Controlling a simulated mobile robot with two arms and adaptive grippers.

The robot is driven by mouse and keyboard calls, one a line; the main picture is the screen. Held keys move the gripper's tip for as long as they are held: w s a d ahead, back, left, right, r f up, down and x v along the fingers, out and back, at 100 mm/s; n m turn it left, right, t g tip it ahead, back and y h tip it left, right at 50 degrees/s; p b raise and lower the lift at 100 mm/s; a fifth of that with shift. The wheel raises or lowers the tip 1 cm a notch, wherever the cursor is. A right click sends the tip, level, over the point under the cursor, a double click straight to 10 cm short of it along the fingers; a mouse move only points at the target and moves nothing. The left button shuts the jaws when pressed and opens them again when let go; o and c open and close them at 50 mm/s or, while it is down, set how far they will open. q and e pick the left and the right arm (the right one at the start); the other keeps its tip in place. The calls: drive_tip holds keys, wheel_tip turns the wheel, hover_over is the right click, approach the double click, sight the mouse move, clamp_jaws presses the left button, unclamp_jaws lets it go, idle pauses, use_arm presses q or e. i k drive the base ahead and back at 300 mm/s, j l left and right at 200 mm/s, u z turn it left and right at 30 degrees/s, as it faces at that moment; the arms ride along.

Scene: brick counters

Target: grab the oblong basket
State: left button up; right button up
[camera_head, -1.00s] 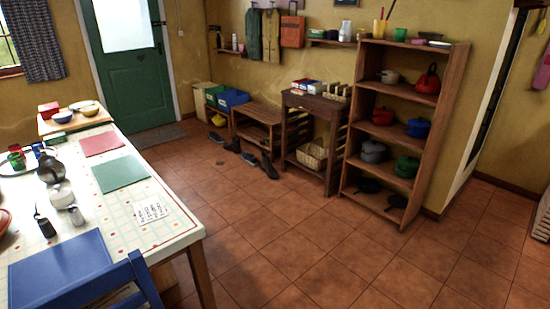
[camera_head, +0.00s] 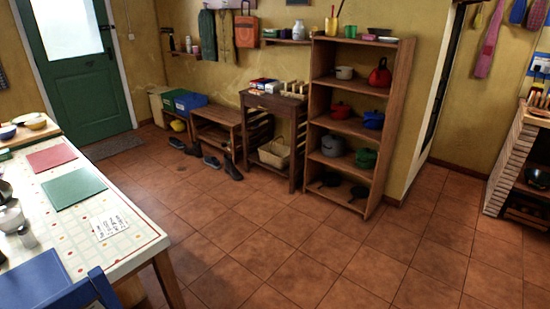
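The oblong basket (camera_head: 274,153) is a pale woven basket with a handle. It sits on the low shelf of a small dark wooden side table (camera_head: 270,103) against the back wall, left of the tall shelf. The table's legs frame it, and its inside is too small to make out. Neither of my grippers shows in the head view.
A tall wooden shelf (camera_head: 372,162) with pots stands right of the side table. A low bench (camera_head: 214,118) with shoes in front is left of it. A dining table (camera_head: 130,234) and blue chair (camera_head: 84,294) fill the lower left. The tiled floor (camera_head: 270,240) between is clear.

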sight(277, 150)
drive_tip(key=i+z, duration=0.45)
drive_tip(key=i, duration=0.75)
drive_tip(key=i+u, duration=0.2)
drive_tip(key=i, duration=0.25)
drive_tip(key=i+l+u, duration=0.2)
drive_tip(key=i, duration=0.25)
drive_tip(key=i+u, duration=0.15)
drive_tip(key=i, duration=0.35)
drive_tip(key=i+j+u, duration=0.2)
drive_tip(key=i+u, duration=0.7)
drive_tip(key=i+l+u, duration=0.1)
drive_tip(key=i+u, duration=0.35)
drive_tip(key=i+j+z, duration=0.15)
drive_tip(key=i, duration=0.55)
drive_tip(key=i+j+z, duration=0.15)
drive_tip(key=i, duration=0.55)
